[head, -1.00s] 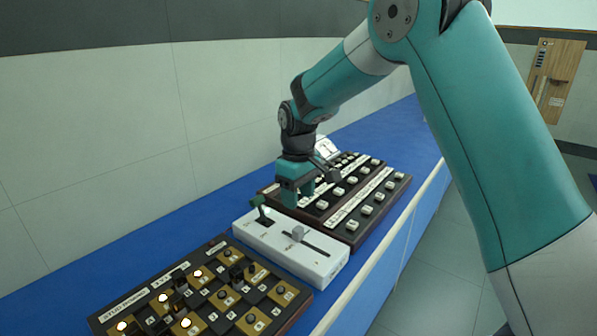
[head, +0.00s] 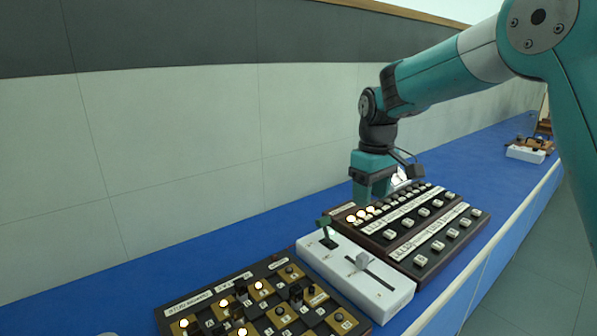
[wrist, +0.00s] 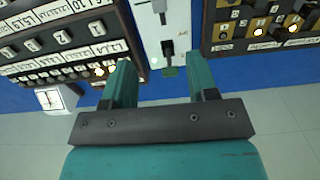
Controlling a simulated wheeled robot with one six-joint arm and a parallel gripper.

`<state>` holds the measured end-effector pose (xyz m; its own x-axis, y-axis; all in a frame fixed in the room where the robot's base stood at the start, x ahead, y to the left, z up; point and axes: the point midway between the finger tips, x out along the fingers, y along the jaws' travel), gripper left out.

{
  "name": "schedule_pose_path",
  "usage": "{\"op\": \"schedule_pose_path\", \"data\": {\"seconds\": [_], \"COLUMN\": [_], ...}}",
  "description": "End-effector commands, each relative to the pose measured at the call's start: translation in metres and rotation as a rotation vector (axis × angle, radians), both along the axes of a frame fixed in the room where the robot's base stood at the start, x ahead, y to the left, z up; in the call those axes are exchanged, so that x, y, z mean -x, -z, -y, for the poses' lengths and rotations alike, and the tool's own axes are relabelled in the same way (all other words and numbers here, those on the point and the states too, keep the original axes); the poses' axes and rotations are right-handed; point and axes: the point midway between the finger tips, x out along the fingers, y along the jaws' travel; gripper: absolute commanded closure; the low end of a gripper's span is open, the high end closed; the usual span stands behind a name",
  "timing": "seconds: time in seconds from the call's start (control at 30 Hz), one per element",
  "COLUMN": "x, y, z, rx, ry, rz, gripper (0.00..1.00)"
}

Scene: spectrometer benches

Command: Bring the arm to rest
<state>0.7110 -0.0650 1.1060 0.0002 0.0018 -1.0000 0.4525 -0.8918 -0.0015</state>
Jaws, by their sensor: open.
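My gripper (head: 372,190) is teal and hangs from my bent arm, pointing down above the bench, close to the green lever on the white box and the dark button panel. In the wrist view my gripper (wrist: 160,85) shows two teal fingers spread apart with nothing between them. The white box (head: 375,293) has a green lever (head: 327,233) and a grey slider knob (head: 362,261). In the wrist view the white box (wrist: 177,18) lies beyond the fingers.
A dark panel with white keys (head: 430,235) and lit lamps stands right of the white box. A checkered panel (head: 265,308) with lit lamps lies in front. The blue bench (head: 220,255) runs along a pale wall (head: 180,160). Another white box (head: 525,154) sits far right.

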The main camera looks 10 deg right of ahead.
Motion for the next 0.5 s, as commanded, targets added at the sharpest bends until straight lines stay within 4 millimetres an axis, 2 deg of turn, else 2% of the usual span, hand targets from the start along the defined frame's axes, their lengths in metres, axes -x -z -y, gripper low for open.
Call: {"op": "schedule_pose_path", "data": {"seconds": [0.07, 0.17, 0.27, 0.33, 0.4, 0.5], "x": [0.012, 0.047, 0.104, 0.148, 0.193, 0.247], "y": [-0.006, -0.019, -0.029, -0.033, -0.032, -0.029], "z": [-0.007, -0.027, -0.053, -0.070, -0.084, -0.099], "rx": [-0.011, -0.046, -0.108, -0.160, -0.213, -0.281], "ry": [-0.012, -0.040, -0.078, -0.100, -0.117, -0.135], "rz": [0.008, 0.025, 0.044, 0.052, 0.053, 0.047], "gripper": [0.47, 0.47, 0.47, 0.47, 0.47, 0.47]}}
